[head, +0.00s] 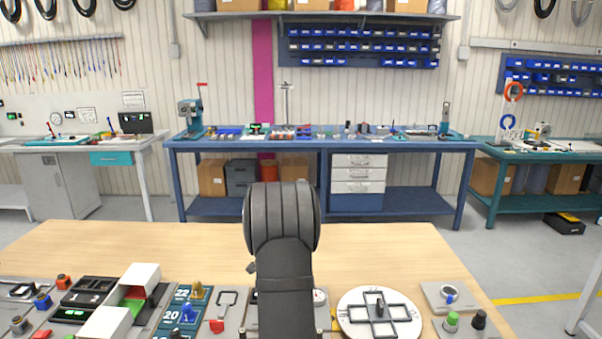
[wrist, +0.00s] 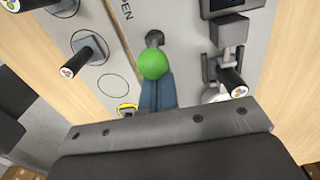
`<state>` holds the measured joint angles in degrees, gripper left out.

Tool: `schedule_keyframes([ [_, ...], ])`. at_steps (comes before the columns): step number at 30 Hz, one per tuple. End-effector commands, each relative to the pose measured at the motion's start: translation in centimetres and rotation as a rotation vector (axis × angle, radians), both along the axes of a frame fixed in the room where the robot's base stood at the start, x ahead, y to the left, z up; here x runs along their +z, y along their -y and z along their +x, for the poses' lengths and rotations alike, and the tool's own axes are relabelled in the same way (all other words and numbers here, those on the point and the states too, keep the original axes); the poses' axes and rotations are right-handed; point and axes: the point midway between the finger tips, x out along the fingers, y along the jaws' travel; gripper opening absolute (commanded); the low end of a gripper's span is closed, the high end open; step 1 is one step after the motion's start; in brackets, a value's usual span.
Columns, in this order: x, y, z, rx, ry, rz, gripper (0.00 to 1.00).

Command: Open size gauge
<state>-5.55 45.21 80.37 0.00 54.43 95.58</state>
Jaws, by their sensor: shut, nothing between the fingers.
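In the head view my arm hides this part of the panel.
Black pegs (wrist: 84,62) stand on the panel's left, and a yellow-rimmed part (wrist: 127,109) lies near my fingers. In the head view a white turntable (head: 356,325) is right of my arm and a white box-like fixture (head: 140,277) left. The wooden tabletop (head: 385,250) behind is clear.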

Motion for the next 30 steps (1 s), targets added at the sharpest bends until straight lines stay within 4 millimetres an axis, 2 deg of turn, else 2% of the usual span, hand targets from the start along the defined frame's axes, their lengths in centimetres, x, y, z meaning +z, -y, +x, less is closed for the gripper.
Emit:
schedule_keyframes([
  [8,0.0,-1.4,0.0,0.002,0.000,0.000,0.00],
  [17,0.0,-1.2,0.0,0.000,0.000,0.000,0.00],
  [26,0.0,-0.1,0.0,-0.001,0.000,0.000,0.00],
  [30,1.3,-0.1,0.1,0.000,0.004,0.000,0.00],
])
